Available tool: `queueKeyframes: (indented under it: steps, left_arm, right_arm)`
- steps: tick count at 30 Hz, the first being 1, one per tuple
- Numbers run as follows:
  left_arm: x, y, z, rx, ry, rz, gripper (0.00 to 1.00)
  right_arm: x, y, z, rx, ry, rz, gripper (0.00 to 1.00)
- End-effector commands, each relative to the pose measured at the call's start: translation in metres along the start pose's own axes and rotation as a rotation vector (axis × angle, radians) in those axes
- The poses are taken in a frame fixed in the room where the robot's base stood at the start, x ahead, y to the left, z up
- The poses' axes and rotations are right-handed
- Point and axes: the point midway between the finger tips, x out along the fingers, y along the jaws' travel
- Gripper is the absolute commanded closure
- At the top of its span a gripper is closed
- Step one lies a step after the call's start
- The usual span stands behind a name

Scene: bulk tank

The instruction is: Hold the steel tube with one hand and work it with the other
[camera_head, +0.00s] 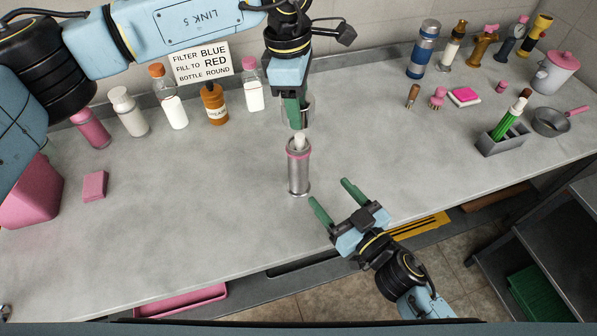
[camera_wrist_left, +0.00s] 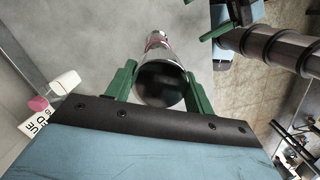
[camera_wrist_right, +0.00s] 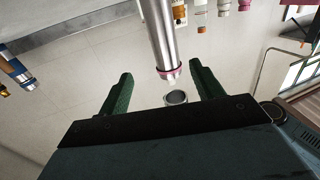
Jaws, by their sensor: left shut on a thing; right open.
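The steel tube (camera_head: 298,174) stands upright on the counter, with a pink ring and a white tip at its top. It also shows in the right wrist view (camera_wrist_right: 160,35), upside down. My left gripper (camera_head: 297,110) is above the tube, shut on a steel cap (camera_head: 306,113). The cap looks like a dark round end between the fingers in the left wrist view (camera_wrist_left: 161,83). In the right wrist view the cap appears slightly apart from the white tip. My right gripper (camera_head: 333,196) is open and empty near the counter's front edge, its fingers pointing toward the tube without touching it.
Several bottles and a sign (camera_head: 202,62) stand along the back wall. A pink block (camera_head: 95,186) lies left. The counter around the tube is clear.

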Motion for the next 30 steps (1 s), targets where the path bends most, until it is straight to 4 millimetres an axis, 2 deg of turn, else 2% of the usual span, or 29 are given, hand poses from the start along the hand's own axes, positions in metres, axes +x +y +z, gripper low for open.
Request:
queueKeyframes:
  steps: [3, 12, 16, 20, 30]
  left_arm:
    - [0.0, 0.0, 0.001, -0.003, 0.0, 0.001, 0.69]
    - [0.0, 0.0, 0.001, -0.002, 0.0, 0.001, 0.69]
    - [0.0, 0.0, 0.001, -0.002, 0.0, 0.001, 0.69]
    - [0.0, 0.0, 0.001, -0.002, 0.0, 0.001, 0.69]
    - [0.0, 0.0, 0.001, -0.001, 0.0, 0.001, 0.69]
  right_arm:
    - [0.001, -0.006, 0.0, -0.001, 0.008, -0.031, 0.34]
    - [0.001, -0.006, 0.0, 0.0, 0.009, -0.031, 0.34]
    - [0.009, -0.005, -0.001, 0.001, 0.011, -0.03, 0.34]
    - [0.027, -0.006, -0.002, -0.001, 0.013, -0.03, 0.34]
    - [0.091, -0.008, -0.002, 0.001, 0.011, -0.029, 0.34]
